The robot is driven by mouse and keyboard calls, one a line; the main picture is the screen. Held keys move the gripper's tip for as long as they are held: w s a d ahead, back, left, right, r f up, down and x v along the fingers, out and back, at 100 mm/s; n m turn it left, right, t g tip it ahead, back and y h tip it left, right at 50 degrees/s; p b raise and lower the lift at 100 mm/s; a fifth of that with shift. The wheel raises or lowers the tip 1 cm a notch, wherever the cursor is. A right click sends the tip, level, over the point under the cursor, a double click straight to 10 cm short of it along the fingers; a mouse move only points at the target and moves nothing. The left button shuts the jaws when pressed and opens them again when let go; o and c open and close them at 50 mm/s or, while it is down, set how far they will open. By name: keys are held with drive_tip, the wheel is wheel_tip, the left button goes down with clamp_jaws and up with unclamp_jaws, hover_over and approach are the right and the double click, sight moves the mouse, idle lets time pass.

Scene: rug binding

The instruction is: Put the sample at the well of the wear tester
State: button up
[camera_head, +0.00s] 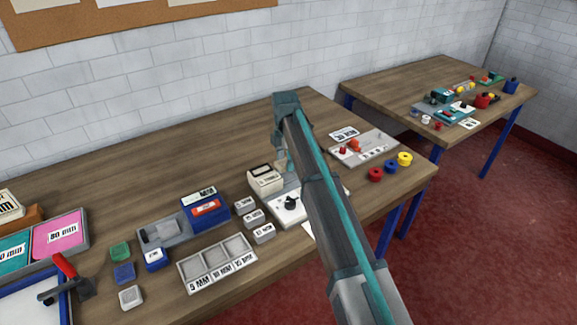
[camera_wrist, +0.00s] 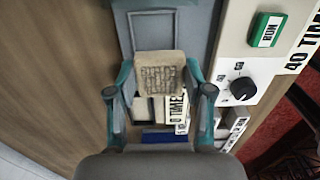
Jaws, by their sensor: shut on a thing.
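The sample (camera_wrist: 159,66) is a small beige block with a woven, patterned face. In the wrist view my gripper (camera_wrist: 158,82) is shut on it, with one teal finger at each side. Beyond it lies a grey surface with a thin dark square outline (camera_wrist: 158,14), partly hidden by the sample; I cannot tell whether this is the well. To the right is a white panel (camera_wrist: 232,50) with a green RUN button (camera_wrist: 267,30) and a black knob (camera_wrist: 243,88).
A cream box (camera_head: 265,179) stands left of my arm, near several small grey blocks (camera_head: 253,217). A grey tray (camera_head: 218,262) lies at the table's front edge. Red, blue and yellow rings (camera_head: 390,166) lie to the right. A second table (camera_head: 395,80) stands further right.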

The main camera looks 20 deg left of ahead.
sight(289, 176)
drive_tip(key=shift+w+d+f+p, duration=0.2)
drive_tip(key=shift+w+f+p, duration=0.1)
drive_tip(key=shift+w+f, duration=0.65)
drive_tip(key=shift+f+p, duration=0.35)
drive_tip(key=shift+f, duration=1.4)
drive_tip(key=shift+f, duration=0.2)
drive_tip(key=o, duration=1)
drive_tip(key=shift+o, duration=0.2)
drive_tip(key=shift+r, duration=0.1)
wheel_tip(289, 176, up, 12)
drive_tip(key=b, duration=0.2)
drive_tip(key=shift+r+b, duration=0.1)
drive_tip(key=shift+b, duration=0.3)
